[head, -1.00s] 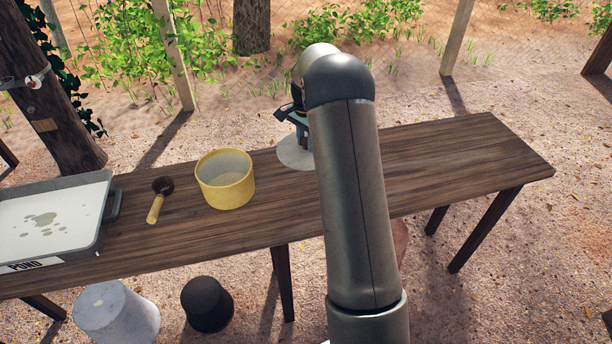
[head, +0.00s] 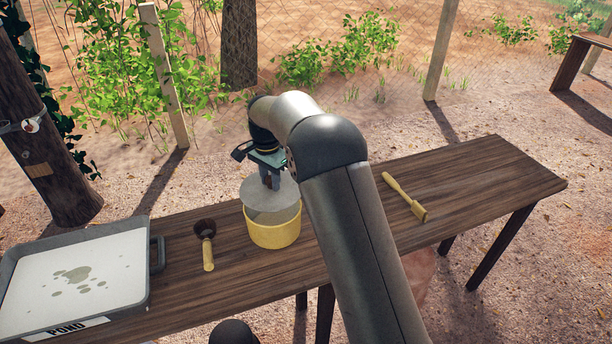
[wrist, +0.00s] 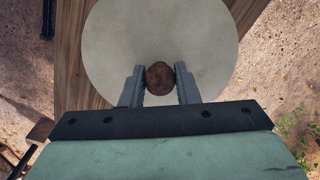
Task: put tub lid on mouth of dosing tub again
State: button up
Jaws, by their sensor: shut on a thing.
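The tub lid (head: 268,195) is a pale grey disc with a round brown knob (wrist: 160,78). My gripper (head: 270,180) is shut on that knob, one finger on each side, as the wrist view shows. The dosing tub (head: 275,235) is a yellow round tub standing on the wooden table. In the head view the lid is over the tub's rear part, and some of the tub's pale inside shows below the lid's front edge. I cannot tell whether the lid touches the rim. In the wrist view the lid (wrist: 115,50) hides whatever is beneath it.
A dark-headed tool with a yellow handle (head: 207,250) lies left of the tub. A grey tray marked POND (head: 120,290) is at the far left. The table's right end is clear.

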aim_at(270, 188)
dwell(0.3)
jog(key=shift+a+r, duration=0.1)
jog(key=shift+f+b, duration=1.2)
jog(key=shift+f, duration=0.95)
jog(key=shift+f+b, duration=0.55)
jog(key=shift+f, duration=0.5)
jog(key=o, duration=1)
